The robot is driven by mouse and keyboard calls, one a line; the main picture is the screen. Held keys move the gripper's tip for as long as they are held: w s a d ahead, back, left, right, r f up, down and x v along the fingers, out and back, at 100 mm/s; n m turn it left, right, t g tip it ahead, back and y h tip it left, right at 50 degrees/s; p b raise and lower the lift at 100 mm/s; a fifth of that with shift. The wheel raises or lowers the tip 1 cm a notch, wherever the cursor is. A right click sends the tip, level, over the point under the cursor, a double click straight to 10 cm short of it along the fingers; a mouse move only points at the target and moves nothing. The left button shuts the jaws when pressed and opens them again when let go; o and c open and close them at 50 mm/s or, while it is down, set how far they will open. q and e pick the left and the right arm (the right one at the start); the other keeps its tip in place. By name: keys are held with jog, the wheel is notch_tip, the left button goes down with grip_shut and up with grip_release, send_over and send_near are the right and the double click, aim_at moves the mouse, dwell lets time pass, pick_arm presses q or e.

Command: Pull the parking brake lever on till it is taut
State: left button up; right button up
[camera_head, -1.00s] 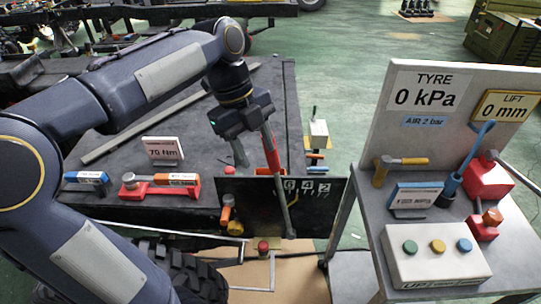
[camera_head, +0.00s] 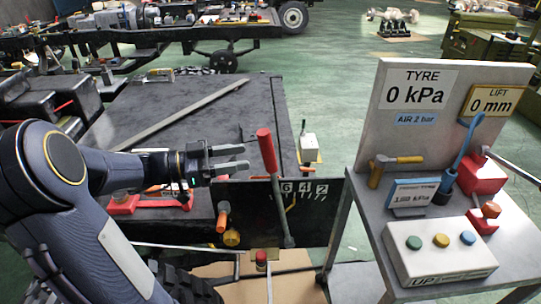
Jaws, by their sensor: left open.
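The parking brake lever (camera_head: 267,152) has a red grip and a grey shaft running down in front of a black plate (camera_head: 318,222) marked 6, 4, 2. It stands nearly upright, its top leaning slightly left. My left gripper (camera_head: 245,157) points right, its two grey fingers apart and empty. In the picture its fingertips end just left of the red grip, with a small gap. I cannot tell the depth between them. My right gripper does not show.
A grey cart (camera_head: 365,222) at the right carries a tyre gauge board and a button box (camera_head: 438,249). The dark bench (camera_head: 240,110) lies behind the lever, with red tools partly hidden by my arm.

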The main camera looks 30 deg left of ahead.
aim_at(268, 152)
pick_arm(q)
jog(key=p+x, duration=0.1)
jog(key=x, duration=0.6)
jog(key=shift+w+d, duration=0.15)
jog(key=shift+w, duration=0.15)
jog(key=shift+c, duration=0.2)
grip_shut()
